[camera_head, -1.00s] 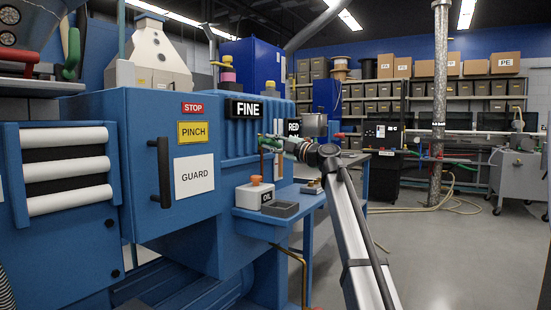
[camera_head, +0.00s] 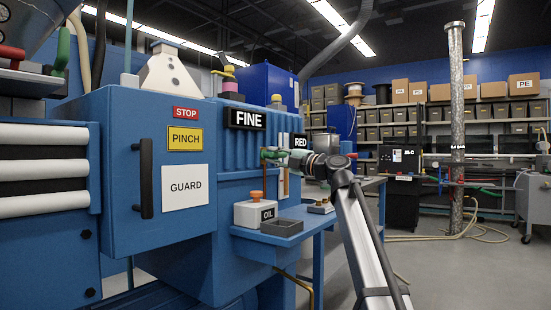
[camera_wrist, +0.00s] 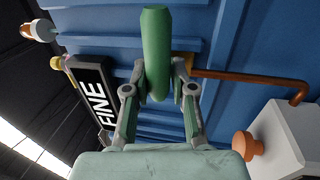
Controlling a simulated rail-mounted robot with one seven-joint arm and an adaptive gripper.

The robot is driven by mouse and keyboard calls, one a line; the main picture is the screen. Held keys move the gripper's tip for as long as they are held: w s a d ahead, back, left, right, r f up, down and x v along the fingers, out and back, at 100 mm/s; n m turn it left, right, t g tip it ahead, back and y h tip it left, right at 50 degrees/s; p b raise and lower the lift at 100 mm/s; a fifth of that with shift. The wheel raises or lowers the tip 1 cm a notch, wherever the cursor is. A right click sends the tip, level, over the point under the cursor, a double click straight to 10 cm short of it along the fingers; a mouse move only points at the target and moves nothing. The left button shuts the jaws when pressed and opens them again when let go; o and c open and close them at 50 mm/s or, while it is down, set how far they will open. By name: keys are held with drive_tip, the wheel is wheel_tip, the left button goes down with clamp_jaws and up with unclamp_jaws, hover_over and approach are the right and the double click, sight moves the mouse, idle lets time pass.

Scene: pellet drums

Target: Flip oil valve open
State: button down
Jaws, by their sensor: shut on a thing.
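The oil valve's green lever (camera_wrist: 157,45) stands between my fingers in the wrist view, in front of the blue machine wall. A brass-coloured valve part (camera_wrist: 183,62) shows beside it, with a copper pipe (camera_wrist: 245,82) running right. My gripper (camera_wrist: 160,78) is shut on the green lever, with a finger on each side. In the head view my gripper (camera_head: 275,154) is at the machine's side below the FINE sign, and the lever is small there. Part of the valve body is hidden behind the lever and fingers.
A white OIL box (camera_head: 246,215) with an orange knob and a dark tray (camera_head: 281,228) sit on the blue shelf (camera_head: 259,240) below my gripper. The FINE sign (camera_head: 246,117) is close above. The guard door handle (camera_head: 144,178) projects to the left. Open floor lies right.

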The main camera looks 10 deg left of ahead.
drive_tip(key=c, duration=1)
unclamp_jaws()
drive_tip(key=shift+r, duration=0.45)
drive_tip(key=shift+f, duration=0.2)
drive_tip(key=shift+s+d+f, duration=0.2)
drive_tip(key=shift+d, duration=0.2)
drive_tip(key=v, duration=1.1)
drive_tip(key=shift+r, duration=0.15)
